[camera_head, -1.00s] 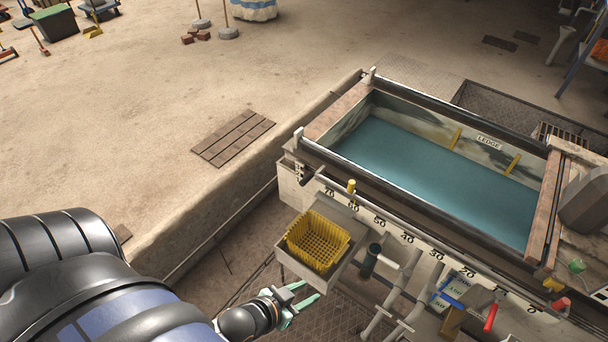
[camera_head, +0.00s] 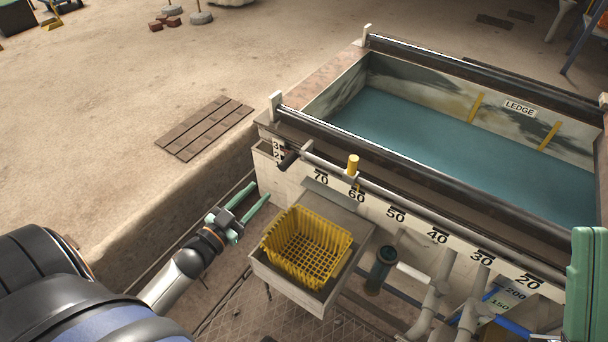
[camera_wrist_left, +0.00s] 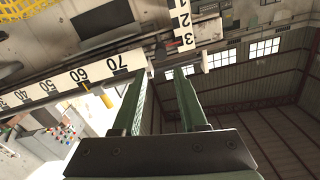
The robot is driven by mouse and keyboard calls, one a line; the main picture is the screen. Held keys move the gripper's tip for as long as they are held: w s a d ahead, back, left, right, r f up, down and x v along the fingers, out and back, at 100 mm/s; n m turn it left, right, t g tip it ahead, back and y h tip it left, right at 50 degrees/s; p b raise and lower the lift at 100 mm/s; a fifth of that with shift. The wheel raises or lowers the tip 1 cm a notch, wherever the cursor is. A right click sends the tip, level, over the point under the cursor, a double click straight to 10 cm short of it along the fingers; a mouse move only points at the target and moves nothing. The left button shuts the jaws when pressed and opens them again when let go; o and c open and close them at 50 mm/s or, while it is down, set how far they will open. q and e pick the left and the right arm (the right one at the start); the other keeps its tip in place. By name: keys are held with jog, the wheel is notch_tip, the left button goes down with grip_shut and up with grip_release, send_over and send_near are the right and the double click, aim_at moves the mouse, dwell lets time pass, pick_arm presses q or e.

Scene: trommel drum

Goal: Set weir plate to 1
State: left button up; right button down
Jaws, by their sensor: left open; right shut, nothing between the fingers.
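A white vertical number strip (camera_head: 277,150) with a 3 and a 2 is on the tank's near left corner. It shows 1, 2 and 3 in the left wrist view (camera_wrist_left: 183,25). A dark knob or handle (camera_head: 289,158) sits beside it; I cannot tell its reading or clearly identify the weir plate. My left gripper (camera_head: 253,194) is open and empty, left of and below the strip, apart from it. In the left wrist view its fingers (camera_wrist_left: 161,75) point towards the strip. Part of my right gripper (camera_head: 586,285), green, is at the right edge, shut.
A yellow basket (camera_head: 307,245) sits in a grey tray (camera_head: 268,268) just right of my left gripper. A horizontal scale (camera_head: 415,228) runs along the tank front, with a yellow marker (camera_head: 353,166) near 60. Pipes (camera_head: 437,285) stand below it. The tank holds water (camera_head: 440,150).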

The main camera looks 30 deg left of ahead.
aim_at(279, 171)
pick_arm(q)
jog(key=w+b, duration=0.1)
jog(key=w, duration=0.3)
jog(key=w+b, duration=0.1)
jog(key=w, duration=0.3)
jog(key=w+d+b, duration=0.1)
jog(key=w, duration=0.3)
jog(key=shift+w+b, duration=0.25)
jog(key=shift+b, duration=0.05)
pick_arm(e)
jog(key=f, duration=0.3)
jog(key=shift+a+f+m, duration=0.2)
jog(key=shift+f+m, duration=0.1)
jog(key=shift+f, duration=0.1)
pick_arm(q)
jog(key=shift+c, duration=0.4)
grip_shut()
